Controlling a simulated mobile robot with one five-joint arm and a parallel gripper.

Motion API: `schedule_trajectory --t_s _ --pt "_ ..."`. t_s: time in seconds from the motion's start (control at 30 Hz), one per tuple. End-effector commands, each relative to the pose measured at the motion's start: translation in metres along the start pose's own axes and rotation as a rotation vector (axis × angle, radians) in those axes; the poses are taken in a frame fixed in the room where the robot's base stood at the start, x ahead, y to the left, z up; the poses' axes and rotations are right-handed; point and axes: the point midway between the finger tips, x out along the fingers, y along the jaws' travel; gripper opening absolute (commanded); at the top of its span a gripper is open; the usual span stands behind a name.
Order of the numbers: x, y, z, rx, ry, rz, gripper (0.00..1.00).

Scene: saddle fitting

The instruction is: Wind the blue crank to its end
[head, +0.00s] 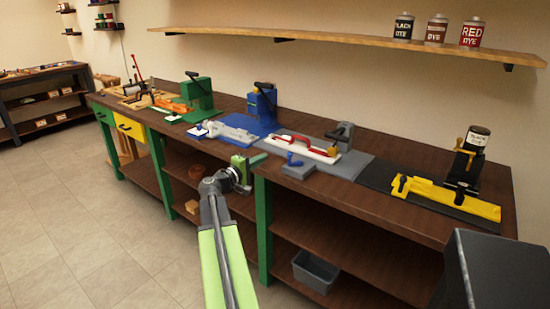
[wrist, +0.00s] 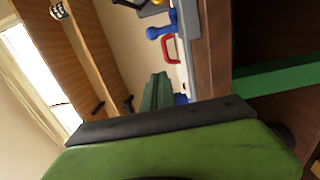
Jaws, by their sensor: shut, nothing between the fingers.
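A small blue crank-like part (head: 293,160) with a raised knob sits on the grey mat at the bench's front edge. It also shows in the wrist view (wrist: 160,28), near the top and beside a red handle. My gripper (head: 254,161) is shut and empty, off the bench's front edge, left of this blue part and apart from it. Its green fingers (wrist: 157,90) show in the wrist view. A blue machine (head: 262,103) with a dark lever on top stands farther back on a blue mat. I cannot tell how far the crank is turned.
A white board with red handles (head: 305,147) lies behind the blue part. A grey machine (head: 341,134) stands at the back. A yellow fixture (head: 450,198) is on the right, a green machine (head: 197,92) on the left. Open floor (head: 90,230) lies left.

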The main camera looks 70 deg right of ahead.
Motion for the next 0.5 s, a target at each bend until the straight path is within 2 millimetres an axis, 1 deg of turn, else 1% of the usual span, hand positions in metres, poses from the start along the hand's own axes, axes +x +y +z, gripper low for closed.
schedule_trajectory --t_s 0.4,0.47,0.5 --pt "0.088 -0.001 -0.001 0.001 -0.004 -0.002 0.00" --pt "0.099 -0.001 -0.001 0.001 -0.003 -0.002 0.00" --pt "0.089 -0.001 0.013 0.001 -0.002 -0.002 0.00"
